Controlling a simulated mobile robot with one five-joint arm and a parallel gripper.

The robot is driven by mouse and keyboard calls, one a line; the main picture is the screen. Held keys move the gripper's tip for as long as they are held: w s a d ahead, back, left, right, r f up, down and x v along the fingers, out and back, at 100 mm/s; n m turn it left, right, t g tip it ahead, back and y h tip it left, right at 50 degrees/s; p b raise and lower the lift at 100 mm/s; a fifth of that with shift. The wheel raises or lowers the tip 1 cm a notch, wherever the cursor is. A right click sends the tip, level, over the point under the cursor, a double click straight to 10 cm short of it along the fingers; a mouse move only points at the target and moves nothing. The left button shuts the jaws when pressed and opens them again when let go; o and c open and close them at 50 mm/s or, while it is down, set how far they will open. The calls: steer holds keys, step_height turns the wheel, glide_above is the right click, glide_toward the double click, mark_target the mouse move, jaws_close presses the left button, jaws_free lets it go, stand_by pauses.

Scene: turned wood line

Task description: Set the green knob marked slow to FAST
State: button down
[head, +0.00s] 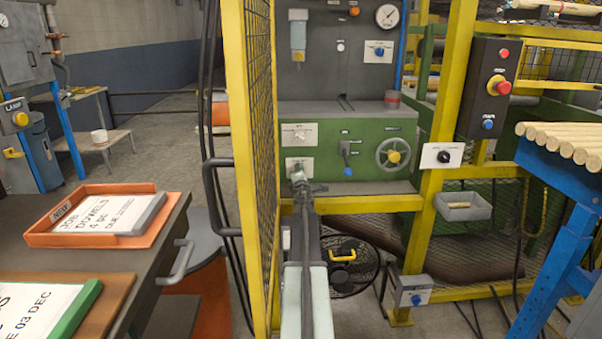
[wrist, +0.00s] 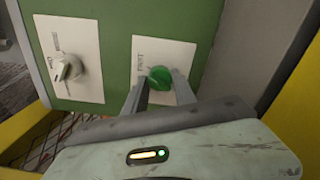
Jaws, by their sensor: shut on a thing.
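The green knob (wrist: 160,77) sits on a cream plate (wrist: 187,60) on a green panel. The plate carries small dark lettering beside the knob that looks like FAST, turned sideways in the wrist view. My gripper (wrist: 159,84) has its two fingers on either side of the knob and is shut on it. Which way the knob points cannot be made out. In the head view my gripper (head: 299,179) reaches the lower cream plate (head: 300,162) on the green machine front (head: 345,130) and hides the green knob.
A pale knob (wrist: 68,70) on its own plate is beside the green one. A blue-tipped lever (head: 347,153) and a handwheel (head: 394,156) are to the right on the machine. A yellow mesh guard (head: 247,130) stands just left of my arm.

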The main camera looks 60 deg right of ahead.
stand_by(0.3)
steer(key=c, duration=1)
jaws_free()
steer(key=shift+s+a, duration=0.1)
steer(key=shift+a, duration=0.05)
steer(key=v, duration=0.7)
steer(key=shift+s+a, duration=0.2)
